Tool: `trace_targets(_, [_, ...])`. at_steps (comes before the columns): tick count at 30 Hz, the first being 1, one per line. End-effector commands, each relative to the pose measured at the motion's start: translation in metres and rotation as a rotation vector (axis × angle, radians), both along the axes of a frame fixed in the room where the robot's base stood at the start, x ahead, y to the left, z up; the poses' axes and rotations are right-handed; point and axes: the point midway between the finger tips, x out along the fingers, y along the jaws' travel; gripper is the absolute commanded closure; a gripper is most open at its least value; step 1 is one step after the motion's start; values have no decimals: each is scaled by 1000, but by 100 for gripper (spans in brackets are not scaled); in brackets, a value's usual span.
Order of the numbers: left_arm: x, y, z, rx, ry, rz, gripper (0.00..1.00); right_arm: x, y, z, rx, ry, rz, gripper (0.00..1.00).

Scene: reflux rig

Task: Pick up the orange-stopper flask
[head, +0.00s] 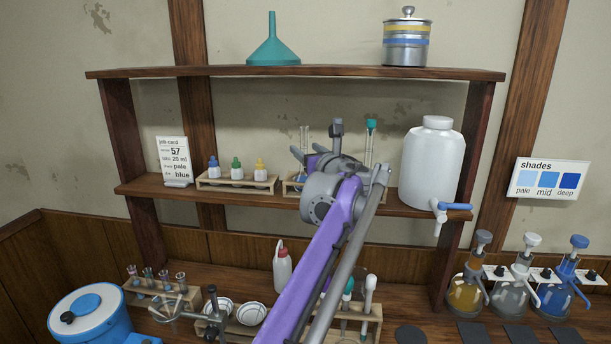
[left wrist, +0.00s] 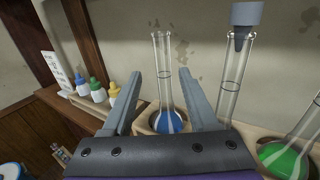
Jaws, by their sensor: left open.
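I see no orange stopper in either view. My left gripper (head: 317,150) is open in front of the wooden flask rack (head: 289,187) on the middle shelf. In the left wrist view, its spread fingers (left wrist: 160,95) are either side of an unstoppered long-necked flask with blue liquid (left wrist: 164,75); I see no contact. To its right stand a grey-stoppered flask (left wrist: 228,95) and a flask with green liquid (left wrist: 285,155). In the head view, a teal-stoppered flask (head: 370,140) stands at the rack's right, partly behind my arm. My right gripper is out of view.
A white jug with a tap (head: 430,165) stands right of the rack. Small dropper bottles (head: 236,168) and a job card (head: 173,160) stand left. The upper shelf (head: 330,72) runs above.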

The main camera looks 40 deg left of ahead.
Motion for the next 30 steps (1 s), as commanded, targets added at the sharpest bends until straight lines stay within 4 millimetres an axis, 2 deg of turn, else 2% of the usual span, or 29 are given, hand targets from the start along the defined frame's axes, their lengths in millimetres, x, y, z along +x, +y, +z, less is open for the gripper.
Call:
trace_targets(8, [15, 21, -3, -1, -2, 1, 40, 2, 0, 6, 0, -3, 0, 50])
trace_targets(15, [35, 48, -7, -1, -2, 1, 40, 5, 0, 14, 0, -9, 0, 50])
trace_targets(24, [37, 52, -9, -2, -1, 0, 40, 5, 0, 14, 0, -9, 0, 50])
trace_targets(26, [37, 52, -9, -2, -1, 0, 50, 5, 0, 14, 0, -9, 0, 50])
trace_targets(30, [37, 52, -9, -2, -1, 0, 75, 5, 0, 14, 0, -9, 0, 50])
